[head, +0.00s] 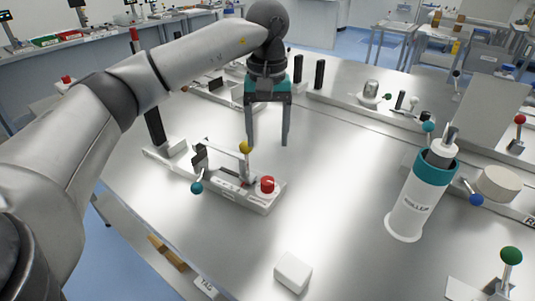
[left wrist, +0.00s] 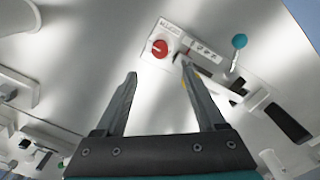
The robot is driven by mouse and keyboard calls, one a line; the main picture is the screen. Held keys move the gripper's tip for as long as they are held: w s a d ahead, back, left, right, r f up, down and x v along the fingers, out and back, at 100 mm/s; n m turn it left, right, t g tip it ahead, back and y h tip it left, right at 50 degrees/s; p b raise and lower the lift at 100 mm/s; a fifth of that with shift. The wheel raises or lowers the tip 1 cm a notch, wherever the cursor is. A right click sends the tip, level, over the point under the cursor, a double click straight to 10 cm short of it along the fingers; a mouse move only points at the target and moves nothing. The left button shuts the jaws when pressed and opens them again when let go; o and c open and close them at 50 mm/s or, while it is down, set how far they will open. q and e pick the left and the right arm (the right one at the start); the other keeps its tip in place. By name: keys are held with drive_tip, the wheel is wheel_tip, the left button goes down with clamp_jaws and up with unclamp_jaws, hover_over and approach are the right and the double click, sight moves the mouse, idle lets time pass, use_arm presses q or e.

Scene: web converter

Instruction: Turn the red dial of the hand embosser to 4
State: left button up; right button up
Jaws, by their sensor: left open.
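The hand embosser (head: 232,190) is a low white device on the steel table, left of centre in the head view. Its round red dial (head: 267,184) sits at its right end. In the left wrist view the red dial (left wrist: 160,47) shows a pale mark on its face, beside a printed label (left wrist: 171,29); the numbers are too small to read. My left gripper (head: 267,142) is open and empty, fingers pointing down, above and behind the dial. In the left wrist view the dial appears just beyond the fingertips (left wrist: 158,70), apart from them. My right gripper is out of view.
The embosser has a yellow knob (head: 245,147) and a teal ball lever (head: 196,188). A white block (head: 293,272) lies at the table's front. A white roller cylinder (head: 415,205) with a teal band stands right. The table between embosser and roller is clear.

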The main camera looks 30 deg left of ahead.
use_arm(q)
drive_tip(key=shift+r, duration=1.75)
